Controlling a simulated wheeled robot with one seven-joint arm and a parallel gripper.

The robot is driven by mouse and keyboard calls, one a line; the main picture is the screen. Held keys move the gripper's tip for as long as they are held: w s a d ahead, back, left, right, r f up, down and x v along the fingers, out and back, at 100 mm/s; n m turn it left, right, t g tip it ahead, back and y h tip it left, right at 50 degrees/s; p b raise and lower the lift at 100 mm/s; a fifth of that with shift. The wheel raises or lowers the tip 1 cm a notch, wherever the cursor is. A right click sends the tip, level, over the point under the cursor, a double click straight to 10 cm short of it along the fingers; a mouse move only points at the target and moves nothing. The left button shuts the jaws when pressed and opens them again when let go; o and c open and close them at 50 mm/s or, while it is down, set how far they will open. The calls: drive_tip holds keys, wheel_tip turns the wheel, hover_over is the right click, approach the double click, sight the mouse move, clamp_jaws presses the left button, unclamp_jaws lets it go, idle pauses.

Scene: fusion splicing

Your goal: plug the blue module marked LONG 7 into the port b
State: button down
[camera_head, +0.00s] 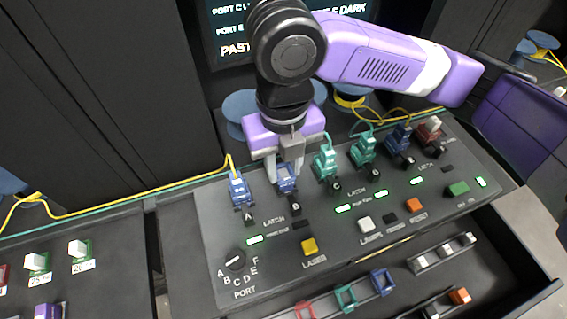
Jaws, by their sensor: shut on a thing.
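My gripper (284,170) is shut on a blue module (287,185), with one finger at each side of it. The module is at port b, just behind the letter B (296,208) on the grey console. Its lower end is at the panel; I cannot tell how deep it sits. No marking on it can be read from here. No cable shows on it.
The console (215,215) has a blue module with a yellow cable (239,190) at A, close to my gripper's left. Teal modules (325,163) stand close on the right, then blue and red ones. An open drawer (400,290) is in front.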

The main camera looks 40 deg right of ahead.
drive_tip(key=shift+f+b, duration=0.45)
drive_tip(key=shift+f, duration=0.15)
drive_tip(key=c, duration=1)
unclamp_jaws()
drive_tip(key=shift+r, duration=0.1)
wheel_tip(320, 180, up, 8)
drive_tip(key=shift+f, duration=0.15)
